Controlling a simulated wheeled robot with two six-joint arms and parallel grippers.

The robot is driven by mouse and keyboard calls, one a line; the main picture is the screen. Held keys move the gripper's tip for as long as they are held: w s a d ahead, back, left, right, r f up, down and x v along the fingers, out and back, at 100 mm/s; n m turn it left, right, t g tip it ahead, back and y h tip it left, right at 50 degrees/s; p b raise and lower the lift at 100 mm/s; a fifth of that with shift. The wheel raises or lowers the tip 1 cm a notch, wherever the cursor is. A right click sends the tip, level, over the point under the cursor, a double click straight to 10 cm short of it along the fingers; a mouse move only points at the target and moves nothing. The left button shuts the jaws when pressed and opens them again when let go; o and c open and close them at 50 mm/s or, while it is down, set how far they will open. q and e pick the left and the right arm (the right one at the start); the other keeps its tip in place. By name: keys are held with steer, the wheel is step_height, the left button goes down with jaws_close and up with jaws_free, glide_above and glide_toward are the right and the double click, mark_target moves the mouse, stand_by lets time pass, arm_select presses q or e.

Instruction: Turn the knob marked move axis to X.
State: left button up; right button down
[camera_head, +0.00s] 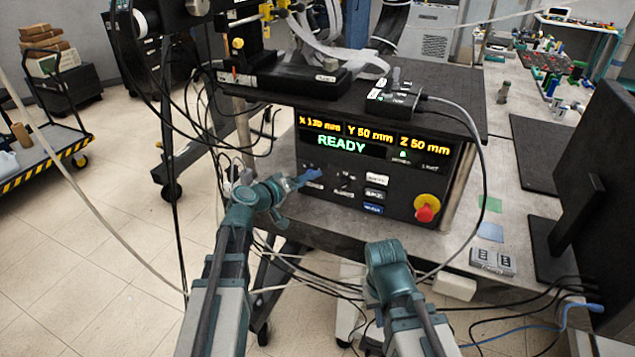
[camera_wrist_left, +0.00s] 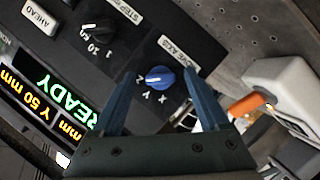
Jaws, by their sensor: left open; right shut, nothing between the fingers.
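The move axis knob (camera_wrist_left: 159,77) is blue with a white mark and sits on the black control panel (camera_head: 330,208), with letters X, Y and Z beside it. The white mark appears turned towards the Z side, not the X. My left gripper (camera_head: 298,198) is open in front of the panel's left part. In the left wrist view its two blue fingers (camera_wrist_left: 157,92) stand apart on either side of the knob, with no clear contact. In the head view I cannot separate the knob from the gripper. My right wrist shows below the panel, but its fingers are hidden.
The display (camera_head: 342,146) reads READY, with X 120 mm, Y 50 mm and Z 50 mm. A black step knob (camera_wrist_left: 98,32) is beside the blue knob. A red emergency button (camera_head: 426,208) is at the panel's right. Cables hang left of the panel.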

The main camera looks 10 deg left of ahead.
arm_select(q)
steer(key=shift+w, duration=0.1)
jaws_close()
stand_by(0.4)
